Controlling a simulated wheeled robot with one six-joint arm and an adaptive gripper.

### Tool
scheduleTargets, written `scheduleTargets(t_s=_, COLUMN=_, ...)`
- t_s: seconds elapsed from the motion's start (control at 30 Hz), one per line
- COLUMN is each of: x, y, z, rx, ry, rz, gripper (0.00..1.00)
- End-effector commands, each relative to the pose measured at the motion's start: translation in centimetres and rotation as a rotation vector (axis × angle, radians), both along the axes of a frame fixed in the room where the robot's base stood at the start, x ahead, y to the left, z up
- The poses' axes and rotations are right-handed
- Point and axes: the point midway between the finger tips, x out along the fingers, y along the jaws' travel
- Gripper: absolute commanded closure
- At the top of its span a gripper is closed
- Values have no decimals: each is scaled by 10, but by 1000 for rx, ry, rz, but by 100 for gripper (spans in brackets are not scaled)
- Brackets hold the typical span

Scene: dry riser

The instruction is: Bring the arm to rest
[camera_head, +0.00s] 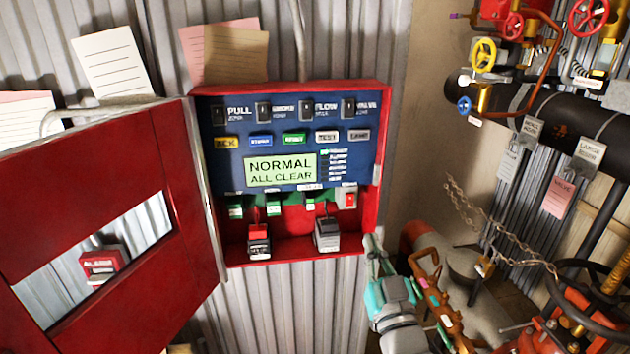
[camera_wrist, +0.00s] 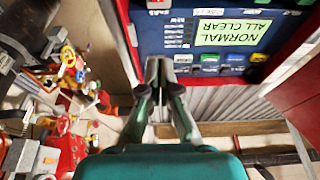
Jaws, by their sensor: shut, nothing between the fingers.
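My gripper (camera_head: 373,246) is at the lower right corner of the red alarm cabinet (camera_head: 384,130) in the head view, with my teal wrist below it. In the wrist view my gripper (camera_wrist: 159,72) points toward the cabinet's edge, its two fingers together and nothing between them. I cannot tell how far the fingertips are from the cabinet's edge. The cabinet stands open. Its display (camera_head: 280,169) reads "NORMAL ALL CLEAR"; the display also shows upside down in the wrist view (camera_wrist: 233,32).
The red cabinet door (camera_head: 130,205) hangs open to the left. Pipes with coloured valve wheels (camera_head: 484,55), a hanging chain (camera_head: 500,236) and red valve gear (camera_head: 575,325) crowd the right side. Two small blocks (camera_head: 259,240) (camera_head: 327,235) sit in the cabinet's bottom.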

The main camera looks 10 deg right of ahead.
Motion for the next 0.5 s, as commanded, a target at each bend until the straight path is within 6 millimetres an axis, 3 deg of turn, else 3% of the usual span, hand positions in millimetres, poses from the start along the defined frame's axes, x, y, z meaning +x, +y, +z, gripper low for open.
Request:
scheduleTargets(t_s=0.17, x=-20, y=0, z=-36, rx=0, ry=42, rz=0, gripper=100)
scheduleTargets(t_s=0.5, x=-101, y=0, z=-134, rx=0, ry=168, rz=0, gripper=100)
